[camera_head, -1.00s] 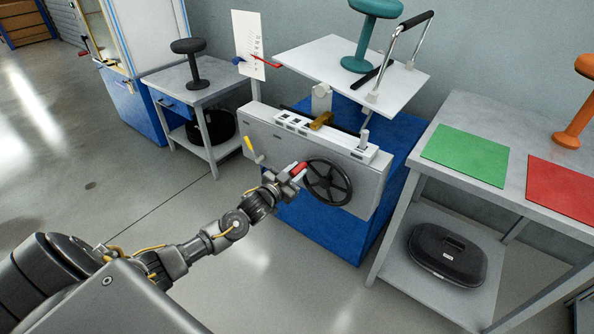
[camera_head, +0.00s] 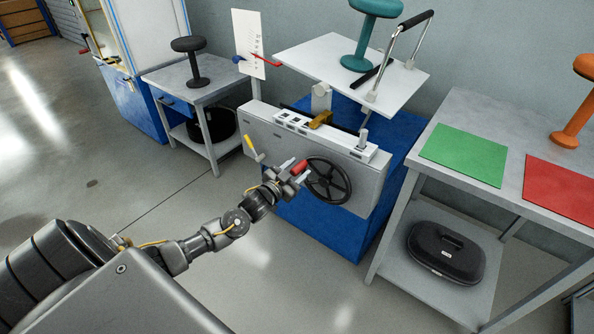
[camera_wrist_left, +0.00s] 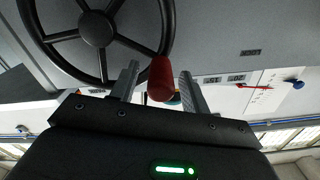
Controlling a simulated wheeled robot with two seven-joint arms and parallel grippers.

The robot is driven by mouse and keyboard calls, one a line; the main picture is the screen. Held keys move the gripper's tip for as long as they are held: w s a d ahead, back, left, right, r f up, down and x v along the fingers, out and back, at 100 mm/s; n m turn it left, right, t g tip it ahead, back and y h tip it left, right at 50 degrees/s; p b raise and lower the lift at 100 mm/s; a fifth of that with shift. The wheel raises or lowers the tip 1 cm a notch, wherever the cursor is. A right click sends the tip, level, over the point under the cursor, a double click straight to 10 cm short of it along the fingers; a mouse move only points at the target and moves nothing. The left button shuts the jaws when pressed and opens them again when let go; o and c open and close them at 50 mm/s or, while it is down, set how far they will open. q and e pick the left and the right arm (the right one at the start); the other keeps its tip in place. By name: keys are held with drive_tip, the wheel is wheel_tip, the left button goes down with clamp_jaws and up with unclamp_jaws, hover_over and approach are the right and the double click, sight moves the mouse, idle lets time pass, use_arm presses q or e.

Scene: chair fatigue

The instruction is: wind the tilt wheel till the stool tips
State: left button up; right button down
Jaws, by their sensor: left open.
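The black tilt wheel (camera_head: 328,182) is on the front of the grey machine housing, with a red handle (camera_head: 299,167) at its rim. The wheel (camera_wrist_left: 97,30) and red handle (camera_wrist_left: 161,80) also show in the left wrist view. My left gripper (camera_head: 290,177) is open at the handle. In the wrist view its two fingers stand on either side of the handle, with visible gaps. The teal stool (camera_head: 357,62) stands on the white tilt plate (camera_head: 310,55) above the housing. A red pointer (camera_head: 264,61) lies against a white scale board (camera_head: 248,40). My right gripper is out of view.
A yellow-handled lever (camera_head: 250,145) sticks out left of the wheel. A chrome frame with a black grip (camera_head: 416,19) rises beside the stool. A right-hand bench carries green (camera_head: 465,157) and red (camera_head: 565,187) mats and an orange stool (camera_head: 572,125). A black stool (camera_head: 192,65) stands left.

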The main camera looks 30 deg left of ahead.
use_arm(q)
drive_tip(key=shift+s, duration=0.35)
drive_tip(key=s, duration=1)
drive_tip(key=shift+a+p, duration=0.35)
drive_tip(key=shift+p, duration=0.1)
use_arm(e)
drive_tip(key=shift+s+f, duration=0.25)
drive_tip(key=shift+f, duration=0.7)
